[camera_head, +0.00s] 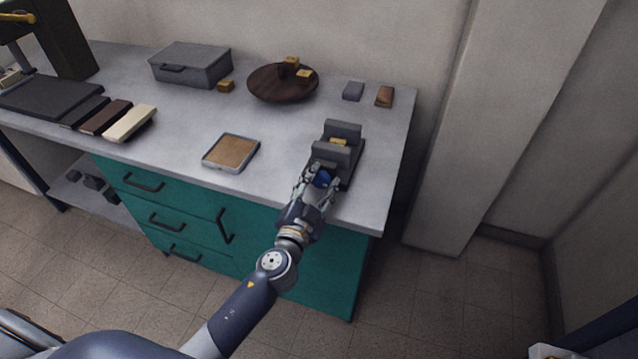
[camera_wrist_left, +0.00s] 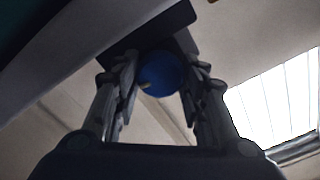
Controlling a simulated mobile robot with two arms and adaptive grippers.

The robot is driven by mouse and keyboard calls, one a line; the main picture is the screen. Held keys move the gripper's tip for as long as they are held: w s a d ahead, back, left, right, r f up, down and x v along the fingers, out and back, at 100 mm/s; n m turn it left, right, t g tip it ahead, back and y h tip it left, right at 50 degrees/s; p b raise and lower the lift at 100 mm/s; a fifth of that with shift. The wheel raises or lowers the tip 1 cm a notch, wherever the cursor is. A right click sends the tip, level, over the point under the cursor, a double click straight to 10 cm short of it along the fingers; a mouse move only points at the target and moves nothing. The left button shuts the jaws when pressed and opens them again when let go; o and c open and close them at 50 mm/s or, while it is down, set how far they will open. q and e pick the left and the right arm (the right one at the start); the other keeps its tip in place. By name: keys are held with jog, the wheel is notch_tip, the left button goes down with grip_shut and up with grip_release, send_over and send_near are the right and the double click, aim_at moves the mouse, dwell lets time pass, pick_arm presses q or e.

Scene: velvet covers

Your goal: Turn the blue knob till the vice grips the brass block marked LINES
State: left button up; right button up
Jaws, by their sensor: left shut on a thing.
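The grey vice (camera_head: 341,152) stands near the right end of the bench. A brass block (camera_head: 338,141) sits between its jaws; its marking is too small to read, and I cannot tell whether both jaws touch it. The blue knob (camera_head: 322,179) is on the vice's front side. My left gripper (camera_head: 320,181) is shut on the knob, with a finger on each side of it. In the left wrist view the knob (camera_wrist_left: 161,72) shows as a round blue face between the fingers, with a small pale mark at its lower left.
A cork-coloured tray (camera_head: 231,152) lies left of the vice. A round dark wooden board (camera_head: 282,84) holds small brass blocks, with another brass block (camera_head: 226,86) beside it. A grey case (camera_head: 190,65) stands behind. Two small blocks, grey (camera_head: 353,91) and brown (camera_head: 384,96), lie behind the vice.

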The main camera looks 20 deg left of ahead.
pick_arm(q)
jog(key=m, duration=0.6)
jog(key=shift+f+m, duration=0.1)
jog(key=shift+m, duration=0.2)
jog(key=m, duration=0.5)
jog(key=shift+f, duration=0.1)
jog(key=shift+m, duration=0.4)
jog(key=shift+d, duration=0.1)
jog(key=o, duration=1.1)
jog(key=shift+f, duration=0.1)
jog(key=shift+s, duration=0.1)
